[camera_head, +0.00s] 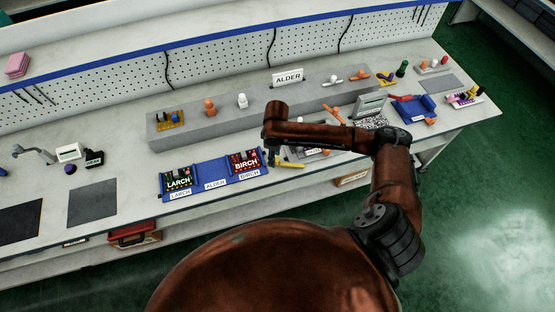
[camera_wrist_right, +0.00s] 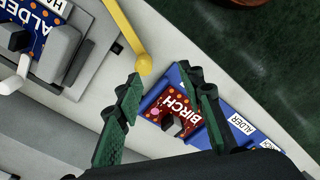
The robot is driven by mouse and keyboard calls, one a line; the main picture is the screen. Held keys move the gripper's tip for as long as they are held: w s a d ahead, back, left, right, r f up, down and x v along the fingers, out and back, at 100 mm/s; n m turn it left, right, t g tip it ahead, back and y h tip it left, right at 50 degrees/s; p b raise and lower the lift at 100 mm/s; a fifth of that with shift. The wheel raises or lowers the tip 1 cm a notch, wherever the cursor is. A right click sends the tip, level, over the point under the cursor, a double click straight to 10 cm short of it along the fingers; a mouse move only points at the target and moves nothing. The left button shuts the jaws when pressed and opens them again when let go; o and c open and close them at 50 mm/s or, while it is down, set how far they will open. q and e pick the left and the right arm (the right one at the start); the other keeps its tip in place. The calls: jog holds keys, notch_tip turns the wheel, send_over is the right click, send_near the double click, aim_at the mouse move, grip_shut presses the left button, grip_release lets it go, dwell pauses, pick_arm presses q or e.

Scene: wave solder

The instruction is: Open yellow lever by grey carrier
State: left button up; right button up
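The yellow lever (camera_head: 289,164) lies at the bench's front, beside the grey carrier (camera_head: 318,154), which my right arm partly covers in the head view. In the right wrist view the lever (camera_wrist_right: 126,35) runs down from the top edge to a round knob, and the grey carrier (camera_wrist_right: 63,48) holds a blue board marked ALDER (camera_wrist_right: 27,22). My right gripper (camera_wrist_right: 162,75) is open and empty, its dark green fingers apart. The knob appears just beyond the left finger's tip; I cannot tell whether they touch. My left gripper is not in view.
A blue tray (camera_head: 214,185) with the LARCH (camera_head: 179,181) and BIRCH (camera_head: 245,162) boards lies left of my right gripper; the BIRCH board shows below the fingers in the wrist view. A grey raised block (camera_head: 225,125) stands behind. Bare grey mats lie at the left.

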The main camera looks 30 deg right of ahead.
aim_at(278, 159)
jog(key=shift+w+d+r, duration=0.25)
jog(key=shift+d+r, duration=0.1)
jog(key=shift+d, duration=0.2)
jog(key=shift+w+d+r, duration=0.2)
jog(key=shift+d+r, duration=0.1)
jog(key=shift+d, duration=0.25)
notch_tip(278, 159, down, 8)
jog(key=shift+r, duration=0.25)
grip_shut()
